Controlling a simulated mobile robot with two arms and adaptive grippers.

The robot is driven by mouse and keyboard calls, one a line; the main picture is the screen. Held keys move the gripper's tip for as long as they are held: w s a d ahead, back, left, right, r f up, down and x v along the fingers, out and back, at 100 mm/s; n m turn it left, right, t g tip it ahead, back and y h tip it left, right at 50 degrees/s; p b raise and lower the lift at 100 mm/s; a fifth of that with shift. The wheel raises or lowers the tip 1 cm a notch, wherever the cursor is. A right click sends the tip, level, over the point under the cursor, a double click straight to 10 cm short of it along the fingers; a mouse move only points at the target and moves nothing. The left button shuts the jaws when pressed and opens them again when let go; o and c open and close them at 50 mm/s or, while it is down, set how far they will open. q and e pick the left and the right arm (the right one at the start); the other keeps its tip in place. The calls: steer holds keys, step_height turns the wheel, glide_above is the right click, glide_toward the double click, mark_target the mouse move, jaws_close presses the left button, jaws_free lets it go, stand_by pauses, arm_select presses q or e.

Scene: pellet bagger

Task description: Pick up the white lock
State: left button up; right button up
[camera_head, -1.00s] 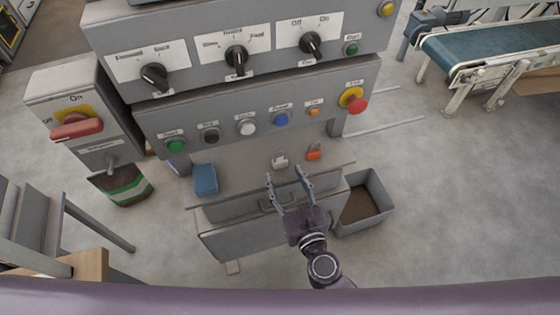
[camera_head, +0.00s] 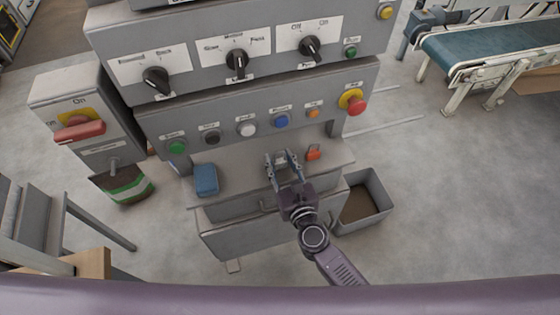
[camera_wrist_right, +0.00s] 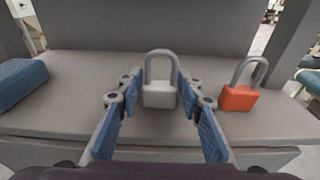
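The white lock (camera_wrist_right: 159,96) stands upright on the grey shelf of the machine, its pale grey shackle up. My right gripper (camera_head: 283,160) is open above the shelf. In the right wrist view its two blue-padded fingers (camera_wrist_right: 157,92) are on either side of the white lock, with the tips close to its body; I cannot tell whether they touch it. In the head view the lock is mostly hidden between the fingers. My left gripper is not in view.
An orange-red lock (camera_wrist_right: 239,97) stands on the shelf (camera_wrist_right: 75,88) just right of the gripper; it also shows in the head view (camera_head: 313,153). A blue block (camera_head: 206,180) lies at the shelf's left. The button panel (camera_head: 215,117) overhangs behind. A grey bin (camera_head: 378,188) stands lower right.

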mark_target(280, 162)
steer(key=c, duration=0.7)
steer(key=shift+s+r, duration=0.15)
steer(key=shift+r, duration=0.3)
step_height(280, 162, up, 7)
steer(key=p, duration=0.5)
steer(key=shift+f+p, duration=0.2)
steer(key=shift+p, duration=0.1)
steer(key=f+b+v, duration=0.3)
steer(key=b+v, duration=0.5)
steer(key=v, duration=1.1)
steer(key=shift+s+d+f+b, duration=0.2)
steer(key=shift+s+b, duration=0.2)
steer(key=shift+s, duration=0.1)
